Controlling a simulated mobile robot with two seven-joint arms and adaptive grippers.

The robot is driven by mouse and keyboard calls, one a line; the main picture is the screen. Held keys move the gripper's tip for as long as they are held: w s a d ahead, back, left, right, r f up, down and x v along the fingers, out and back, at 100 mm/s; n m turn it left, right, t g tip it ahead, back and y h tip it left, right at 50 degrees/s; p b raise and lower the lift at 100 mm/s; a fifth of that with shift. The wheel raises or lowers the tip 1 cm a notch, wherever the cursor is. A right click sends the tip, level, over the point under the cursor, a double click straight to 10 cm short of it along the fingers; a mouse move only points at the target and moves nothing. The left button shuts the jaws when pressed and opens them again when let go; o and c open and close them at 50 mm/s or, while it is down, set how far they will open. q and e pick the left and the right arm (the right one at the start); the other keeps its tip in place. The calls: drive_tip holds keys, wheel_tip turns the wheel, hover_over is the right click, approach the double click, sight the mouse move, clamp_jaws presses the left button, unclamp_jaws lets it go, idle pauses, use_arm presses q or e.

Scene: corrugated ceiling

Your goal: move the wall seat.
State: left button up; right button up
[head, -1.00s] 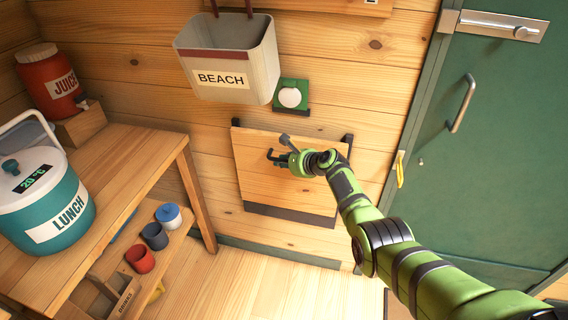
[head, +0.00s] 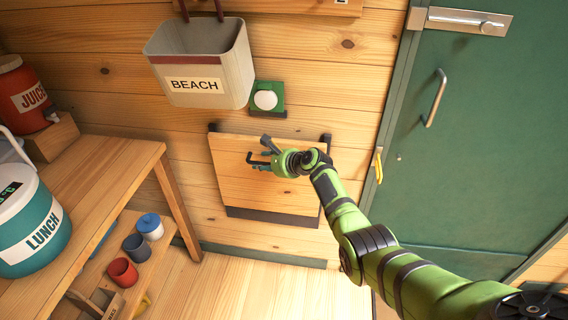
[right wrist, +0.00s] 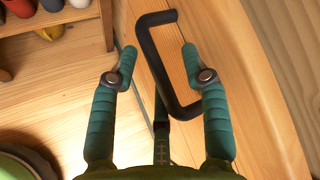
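The wall seat (head: 235,190) is a square wooden panel. It stands nearly flat against the plank wall, with dark brackets at its top corners and a dark strip along its bottom. A black U-shaped handle (head: 250,158) sticks out near its upper middle; it also shows in the right wrist view (right wrist: 152,62). My right gripper (head: 267,154) is at this handle, its fingers spread. In the right wrist view the open fingers (right wrist: 159,58) lie either side of the handle's long bar, with gaps on both sides. My left gripper is out of view.
A BEACH bin (head: 210,65) and a green-backed round white button (head: 265,99) are above the seat. A green door (head: 480,130) is at right. A wooden bench (head: 105,180) with a LUNCH cooler (head: 35,225) stands at left. Cups fill its lower shelf. Floor below the seat is clear.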

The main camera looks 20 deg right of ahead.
drive_tip(key=v, duration=1)
drive_tip(key=shift+s+d, duration=0.15)
drive_tip(key=shift+s, duration=0.1)
drive_tip(key=shift+r, duration=0.15)
drive_tip(key=s+a+f+n+g+h+p, duration=0.1)
drive_tip(key=s+f+n+g, duration=0.15)
drive_tip(key=s+f, duration=0.6)
drive_tip(key=s+f+n+g+h, duration=0.1)
drive_tip(key=s+f+n, duration=0.3)
drive_tip(key=f, duration=0.9)
drive_tip(key=s+a+f+n+g+h+p, duration=0.1)
drive_tip(key=s+f+n+g, duration=0.15)
drive_tip(key=s+f, duration=0.55)
drive_tip(key=s+a+f+n+g, duration=0.1)
drive_tip(key=s+f+n, duration=0.4)
drive_tip(key=s, duration=0.7)
drive_tip(key=s+a+f+n+g+h, duration=0.1)
drive_tip(key=s+f+n, duration=0.4)
drive_tip(key=s, duration=0.6)
drive_tip(key=s+a+f+n+g+p, duration=0.1)
drive_tip(key=s+f+n, duration=0.3)
drive_tip(key=s, duration=0.8)
wheel_tip(320, 180, down, 2)
drive_tip(key=shift+s+a+f+n+g, duration=0.1)
drive_tip(key=shift+s+a+n+g, duration=0.3)
drive_tip(key=shift+a, duration=0.5)
drive_tip(key=shift+w, duration=0.1)
